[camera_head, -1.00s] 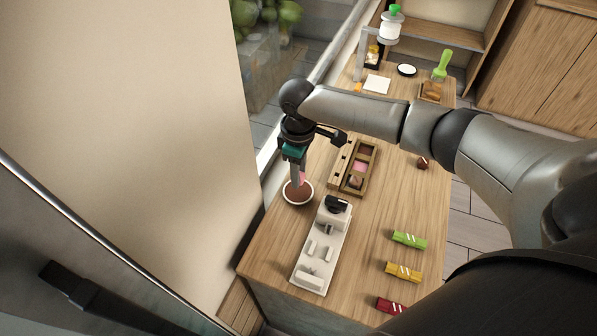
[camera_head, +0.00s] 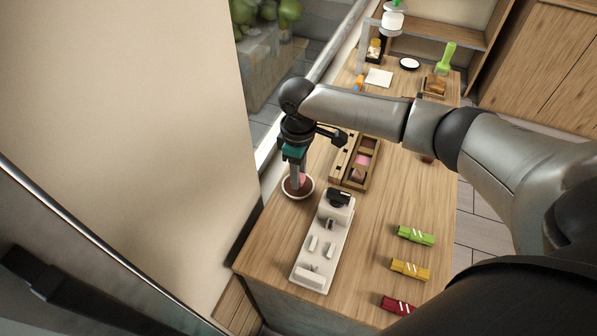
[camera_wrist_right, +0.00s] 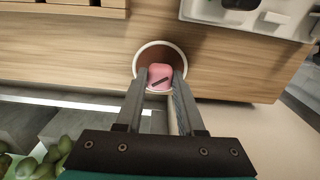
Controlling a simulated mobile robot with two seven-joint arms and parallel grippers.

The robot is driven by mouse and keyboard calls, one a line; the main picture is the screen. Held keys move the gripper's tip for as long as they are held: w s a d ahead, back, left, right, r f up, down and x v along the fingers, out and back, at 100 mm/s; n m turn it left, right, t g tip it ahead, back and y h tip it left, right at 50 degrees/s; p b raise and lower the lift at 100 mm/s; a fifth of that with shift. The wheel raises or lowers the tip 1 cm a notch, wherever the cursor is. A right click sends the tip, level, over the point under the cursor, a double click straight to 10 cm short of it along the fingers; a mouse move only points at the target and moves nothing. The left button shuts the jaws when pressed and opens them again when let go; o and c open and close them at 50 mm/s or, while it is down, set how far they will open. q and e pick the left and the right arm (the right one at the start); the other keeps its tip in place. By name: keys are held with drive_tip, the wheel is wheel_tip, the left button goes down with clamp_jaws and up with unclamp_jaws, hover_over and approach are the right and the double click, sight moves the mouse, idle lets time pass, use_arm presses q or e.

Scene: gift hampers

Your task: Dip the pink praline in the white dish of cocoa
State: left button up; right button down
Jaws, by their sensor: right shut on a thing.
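The white dish of cocoa (camera_head: 311,192) stands near the table's left edge, with brown cocoa inside its white rim; it also shows in the right wrist view (camera_wrist_right: 146,51). The pink praline (camera_wrist_right: 160,76) has a dark stripe on top. My right gripper (camera_head: 297,184) is shut on the praline and points down into the dish. In the right wrist view my right fingertips (camera_wrist_right: 160,82) hold the praline from both sides, over the cocoa. I cannot tell how deep the praline's underside sits. My left gripper is not in view.
A wooden box (camera_head: 343,163) with pralines in compartments lies right of the dish. A white fixture (camera_head: 312,274) stands in front of it. Green (camera_head: 416,236), yellow (camera_head: 410,270) and red (camera_head: 397,305) wrapped bars lie at the right. The table's middle right is clear.

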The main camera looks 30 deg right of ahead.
drive_tip(key=shift+f, duration=0.55)
idle(0.4)
drive_tip(key=shift+s+f, duration=0.1)
idle(2.2)
drive_tip(key=shift+p, duration=0.3)
wheel_tip(320, 180, up, 7)
drive_tip(key=p, duration=0.8)
idle(0.6)
